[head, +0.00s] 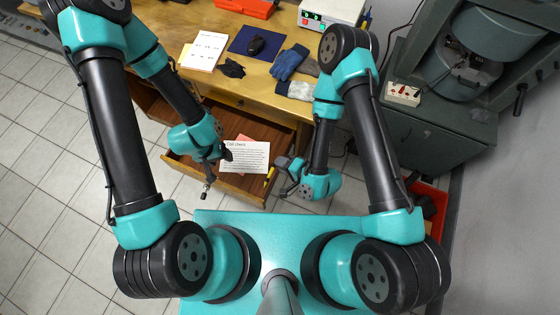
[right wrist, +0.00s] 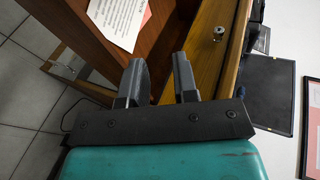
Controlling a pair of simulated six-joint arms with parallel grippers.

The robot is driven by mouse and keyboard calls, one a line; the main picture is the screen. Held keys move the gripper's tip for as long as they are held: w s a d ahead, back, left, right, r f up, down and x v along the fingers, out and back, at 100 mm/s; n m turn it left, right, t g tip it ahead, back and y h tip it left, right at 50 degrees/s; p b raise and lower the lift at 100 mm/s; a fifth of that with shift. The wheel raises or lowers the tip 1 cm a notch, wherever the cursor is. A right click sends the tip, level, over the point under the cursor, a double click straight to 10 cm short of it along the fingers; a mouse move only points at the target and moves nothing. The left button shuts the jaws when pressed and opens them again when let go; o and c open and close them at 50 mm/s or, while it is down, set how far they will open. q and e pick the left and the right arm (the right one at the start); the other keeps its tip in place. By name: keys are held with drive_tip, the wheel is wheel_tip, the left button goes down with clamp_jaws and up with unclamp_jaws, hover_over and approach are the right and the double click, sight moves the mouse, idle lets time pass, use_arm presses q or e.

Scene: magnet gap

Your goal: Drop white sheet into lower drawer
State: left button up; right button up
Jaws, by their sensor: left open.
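The white sheet (head: 245,156), printed with text, lies over the open lower drawer (head: 228,187) in the head view. It overlaps a reddish sheet (head: 246,139). The white sheet also shows at the top of the right wrist view (right wrist: 122,18), apart from my fingers. My left gripper (head: 217,170) is open at the sheet's left edge; I see no grip on it. My right gripper (head: 286,175) is open and empty, just right of the sheet, by the drawer's right side; its two fingers show apart in the right wrist view (right wrist: 160,82).
A yellow item (head: 270,177) is at the drawer's right. A grey machine (head: 440,120) stands right.

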idle(0.7)
drive_tip(key=d+r+n+g+h, duration=0.2)
drive_tip(key=d+n+g+h, duration=0.2)
drive_tip(key=d, duration=1.9)
drive_tip(key=g+h, duration=0.2)
drive_tip(key=h, duration=0.1)
drive_tip(key=shift+w+r+n, duration=0.2)
drive_tip(key=shift+r+n, duration=0.1)
drive_tip(key=shift+r, duration=0.1)
